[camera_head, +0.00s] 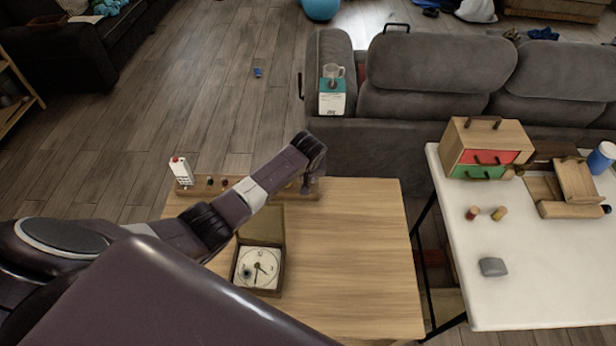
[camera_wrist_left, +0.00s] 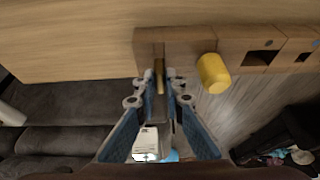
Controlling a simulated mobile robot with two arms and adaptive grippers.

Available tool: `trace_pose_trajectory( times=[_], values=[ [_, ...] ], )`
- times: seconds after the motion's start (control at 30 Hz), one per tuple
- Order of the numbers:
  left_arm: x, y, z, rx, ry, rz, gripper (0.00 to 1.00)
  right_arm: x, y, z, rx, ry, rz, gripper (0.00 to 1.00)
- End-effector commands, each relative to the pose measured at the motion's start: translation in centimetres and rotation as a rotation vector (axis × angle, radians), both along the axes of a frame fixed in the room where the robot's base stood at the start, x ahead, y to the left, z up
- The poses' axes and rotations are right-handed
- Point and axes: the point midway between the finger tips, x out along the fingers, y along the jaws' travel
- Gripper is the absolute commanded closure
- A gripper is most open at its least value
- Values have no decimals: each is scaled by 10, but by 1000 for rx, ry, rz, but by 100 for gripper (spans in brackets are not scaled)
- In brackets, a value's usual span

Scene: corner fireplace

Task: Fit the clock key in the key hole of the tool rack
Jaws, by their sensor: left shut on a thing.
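The tool rack (camera_head: 232,187) is a long wooden block along the back edge of the light wooden table. It also shows at the top of the left wrist view (camera_wrist_left: 205,42), with square holes. My left gripper (camera_wrist_left: 160,80) is shut on a thin brass piece, the clock key (camera_wrist_left: 159,73), at the end section of the rack. The key's tip points at the rack and meets or nearly meets it; I cannot tell whether it is inside a hole. In the head view my left arm mostly hides the gripper (camera_head: 309,186). My right gripper is not in view.
A yellow cylinder (camera_wrist_left: 213,73) sits in the rack beside the gripper. An open clock box (camera_head: 258,268) stands on the table (camera_head: 345,255), whose right half is clear. A white object (camera_head: 181,170) stands at the rack's left end. A sofa (camera_head: 400,150) is behind; a white table (camera_head: 530,290) is right.

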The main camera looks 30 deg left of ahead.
Motion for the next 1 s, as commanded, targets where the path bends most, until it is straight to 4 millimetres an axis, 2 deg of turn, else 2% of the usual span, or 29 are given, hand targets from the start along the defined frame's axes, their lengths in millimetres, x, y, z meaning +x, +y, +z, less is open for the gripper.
trace_pose_trajectory(
  times=[0.83, 0.87, 1.0],
  values=[
    [0, 0, -14, 1, 0, 0, 100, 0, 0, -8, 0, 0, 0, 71],
    [0, 0, -13, 1, 0, 0, 88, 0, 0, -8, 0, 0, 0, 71],
    [0, 0, -13, 1, 0, 0, 73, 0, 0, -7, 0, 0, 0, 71]
  ],
)
